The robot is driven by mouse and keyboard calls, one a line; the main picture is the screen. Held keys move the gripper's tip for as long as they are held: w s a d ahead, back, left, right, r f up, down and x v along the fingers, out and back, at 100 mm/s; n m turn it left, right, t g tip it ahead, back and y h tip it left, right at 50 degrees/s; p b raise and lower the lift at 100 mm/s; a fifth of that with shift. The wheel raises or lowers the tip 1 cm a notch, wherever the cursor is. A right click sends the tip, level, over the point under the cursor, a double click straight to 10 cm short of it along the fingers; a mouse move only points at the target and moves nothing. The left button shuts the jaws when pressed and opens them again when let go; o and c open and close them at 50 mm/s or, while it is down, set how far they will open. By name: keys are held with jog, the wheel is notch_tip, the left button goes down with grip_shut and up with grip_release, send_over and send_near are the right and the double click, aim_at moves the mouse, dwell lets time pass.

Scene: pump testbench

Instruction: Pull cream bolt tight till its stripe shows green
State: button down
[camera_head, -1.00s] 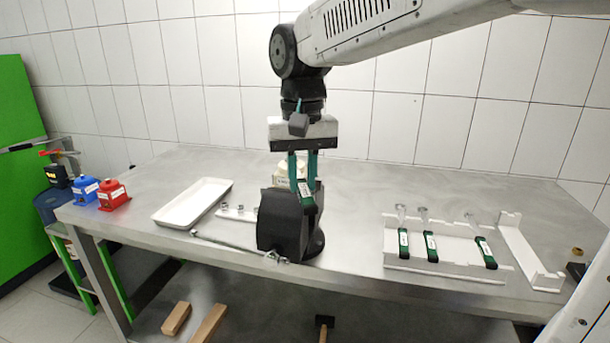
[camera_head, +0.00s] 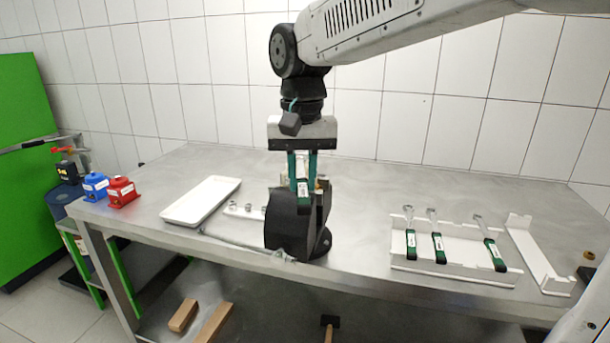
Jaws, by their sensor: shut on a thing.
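My gripper (camera_head: 302,180) points down over the black pump (camera_head: 290,225) on the bench, its teal fingers shut on a green-handled wrench (camera_head: 303,193) with a white label. The wrench's head is hidden, and I cannot tell whether it is seated on a bolt. A small pale part (camera_head: 283,184) shows just left of the fingers, behind the pump. I cannot make out the cream bolt or its stripe; the gripper and pump block that area.
Several green-handled wrenches (camera_head: 438,248) stand in a white rack (camera_head: 458,277) at the right, beside a white bracket (camera_head: 540,258). A white tray (camera_head: 201,201), small metal fittings (camera_head: 248,208) and a long bar (camera_head: 235,245) lie left.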

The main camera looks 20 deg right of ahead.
jog(key=shift+a, duration=0.1)
dwell(0.3)
jog(key=shift+w+a+m, duration=0.2)
jog(key=shift+a+m, duration=0.25)
jog(key=shift+m, duration=0.05)
jog(key=shift+w+a, duration=0.1)
jog(key=shift+a, duration=0.1)
jog(key=shift+w+a+m, duration=0.15)
jog(key=shift+a+m, duration=0.2)
jog(key=shift+m, duration=0.15)
jog(key=shift+w+a, duration=0.1)
jog(key=shift+a, duration=0.05)
dwell(0.4)
jog(key=shift+w+a+m, duration=0.2)
jog(key=shift+a+m, duration=0.2)
jog(key=shift+m, duration=0.1)
jog(key=shift+w+a, duration=0.1)
jog(key=shift+a, duration=0.05)
jog(key=shift+w+a+r+m, duration=0.1)
jog(key=shift+w+a+m, duration=0.2)
jog(key=shift+m, duration=0.2)
